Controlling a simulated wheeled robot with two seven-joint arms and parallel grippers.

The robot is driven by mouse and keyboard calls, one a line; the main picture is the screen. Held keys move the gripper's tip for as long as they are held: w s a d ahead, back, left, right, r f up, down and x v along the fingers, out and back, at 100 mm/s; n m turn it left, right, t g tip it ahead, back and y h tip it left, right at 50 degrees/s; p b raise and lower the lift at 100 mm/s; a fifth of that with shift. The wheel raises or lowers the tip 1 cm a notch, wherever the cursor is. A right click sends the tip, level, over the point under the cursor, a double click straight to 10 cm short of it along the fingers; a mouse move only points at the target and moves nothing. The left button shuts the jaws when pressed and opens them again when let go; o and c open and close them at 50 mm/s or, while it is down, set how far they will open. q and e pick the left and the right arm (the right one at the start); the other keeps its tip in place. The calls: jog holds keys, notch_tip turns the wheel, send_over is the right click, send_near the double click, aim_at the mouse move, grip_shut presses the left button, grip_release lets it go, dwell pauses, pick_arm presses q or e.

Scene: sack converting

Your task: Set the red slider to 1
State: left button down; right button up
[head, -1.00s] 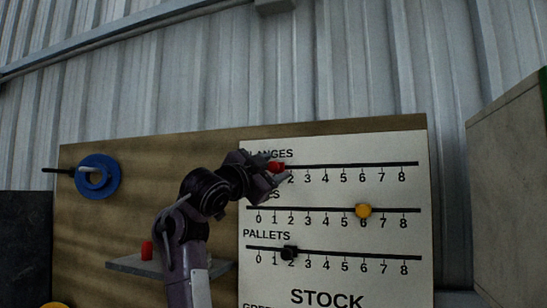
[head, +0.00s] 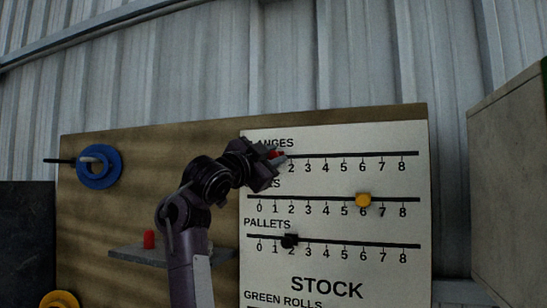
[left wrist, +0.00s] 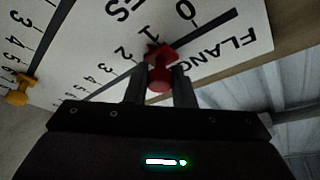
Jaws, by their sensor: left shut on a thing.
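The red slider (head: 277,155) is on the top rail, labelled FLANGES, of the white stock board (head: 340,180). In the left wrist view the red slider (left wrist: 160,72) stands at about the 1 mark, between the 0 and 2 marks. My left gripper (head: 274,157) is shut on the red slider, one finger on either side of its knob. The fingers hide part of the slider and the low end of its scale in the head view. My right gripper is not in view.
A yellow slider (head: 363,200) is at 6 on the middle rail. A black slider (head: 290,241) is at 2 on the PALLETS rail. A small shelf (head: 135,254) with a red piece (head: 149,239) is left of my arm. A blue ring (head: 99,166) hangs on a peg.

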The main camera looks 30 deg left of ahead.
pick_arm(q)
jog(key=shift+a+f, duration=0.1)
jog(key=shift+a, duration=0.3)
jog(key=c, duration=1.2)
grip_release()
jog(key=shift+s, duration=0.1)
jog(key=b+v, duration=0.5)
jog(key=v, duration=0.2)
jog(key=shift+s, duration=0.35)
jog(key=shift+f, duration=0.1)
